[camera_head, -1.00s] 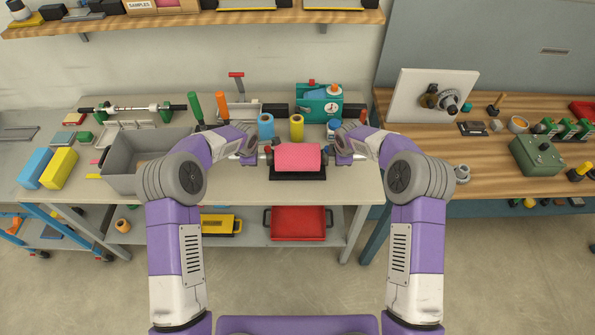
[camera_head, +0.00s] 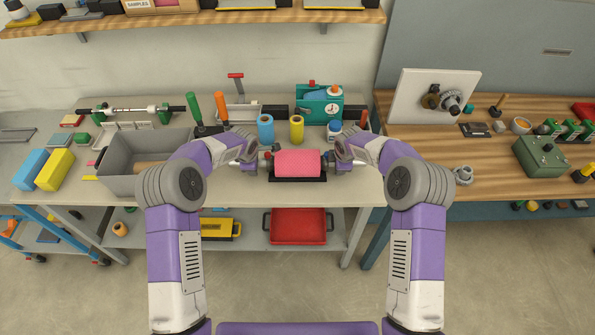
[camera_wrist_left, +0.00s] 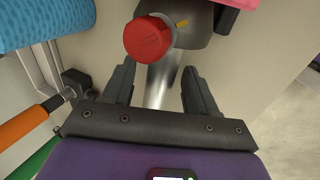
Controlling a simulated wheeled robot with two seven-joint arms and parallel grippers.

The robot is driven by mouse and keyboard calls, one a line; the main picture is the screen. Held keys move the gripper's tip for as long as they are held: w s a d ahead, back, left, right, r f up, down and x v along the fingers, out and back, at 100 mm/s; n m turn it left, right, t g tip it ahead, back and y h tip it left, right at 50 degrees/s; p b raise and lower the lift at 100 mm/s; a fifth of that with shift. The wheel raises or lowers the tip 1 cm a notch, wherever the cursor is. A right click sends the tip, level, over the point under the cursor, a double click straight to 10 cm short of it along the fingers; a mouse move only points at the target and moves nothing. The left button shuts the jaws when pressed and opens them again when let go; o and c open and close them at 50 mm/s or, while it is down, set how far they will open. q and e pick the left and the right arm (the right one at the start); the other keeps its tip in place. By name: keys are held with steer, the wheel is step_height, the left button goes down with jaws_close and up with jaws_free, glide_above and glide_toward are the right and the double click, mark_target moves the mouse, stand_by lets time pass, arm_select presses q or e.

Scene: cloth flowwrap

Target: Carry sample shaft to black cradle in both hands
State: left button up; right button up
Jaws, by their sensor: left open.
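The sample shaft carries a pink roll (camera_head: 297,163), which sits low over the black cradle (camera_head: 297,179) on the bench; the contact points are too small to make out. In the left wrist view the bare metal shaft (camera_wrist_left: 160,84) runs between the two fingers of my left gripper (camera_wrist_left: 160,82), which is open around it.
Blue (camera_head: 265,128) and yellow (camera_head: 297,128) rolls stand behind the cradle, with a teal machine (camera_head: 320,104) further back. Orange- and green-handled tools stand behind my left gripper. A grey bin (camera_head: 118,181) is at left. Bare bench lies in front.

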arm_select(q)
steer(key=v, duration=1.2)
arm_select(e)
steer(key=v, duration=1.2)
